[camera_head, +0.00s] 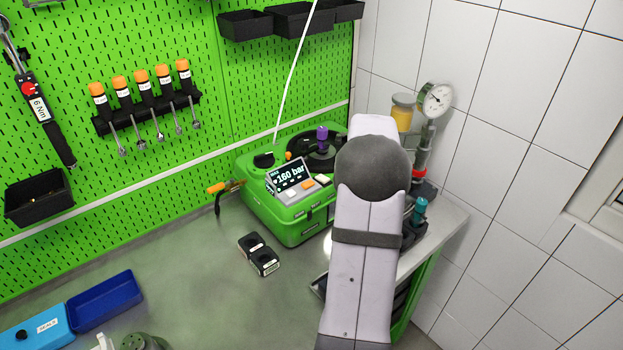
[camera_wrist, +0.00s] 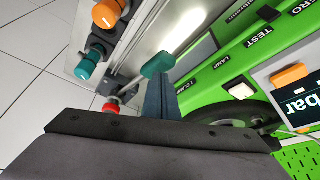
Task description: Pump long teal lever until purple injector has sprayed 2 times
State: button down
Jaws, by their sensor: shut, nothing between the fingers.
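In the wrist view, my gripper (camera_wrist: 160,82) is shut and empty. A flat teal piece (camera_wrist: 159,62) shows right at its fingertips and looks like the end of the teal lever; I cannot tell whether they touch. A round teal knob (camera_wrist: 86,69) on a dark collar stands to the left, apart from the fingers. In the head view, a teal-topped part (camera_head: 420,207) shows just right of my arm. My arm hides the gripper and the bench front there. The purple injector (camera_head: 322,136) stands upright on the green test bench (camera_head: 295,232); no spray shows.
A gauge (camera_head: 436,98) and a yellow jar (camera_head: 402,112) stand behind my arm. An orange knob (camera_wrist: 107,14) and a red knob (camera_wrist: 111,107) are near the fingers.

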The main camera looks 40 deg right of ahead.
jog(key=f+b, duration=0.3)
jog(key=f, duration=0.2)
jog(key=a+f+b, duration=0.1)
jog(key=f+b, duration=0.1)
jog(key=shift+f+b, duration=0.3)
jog(key=shift+f, duration=0.05)
dwell(0.6)
jog(key=shift+d+r+p, duration=0.2)
jog(key=shift+r+p, duration=0.9)
jog(key=shift+r, duration=0.25)
jog(key=shift+d+r+p, duration=0.15)
jog(key=shift+r+p, duration=1)
jog(key=shift+r, duration=0.25)
jog(key=shift+d+r+p, duration=0.2)
jog(key=shift+r+p, duration=0.9)
jog(key=shift+r, duration=0.25)
notch_tip(320, 180, up, 6)
jog(key=p, duration=0.4)
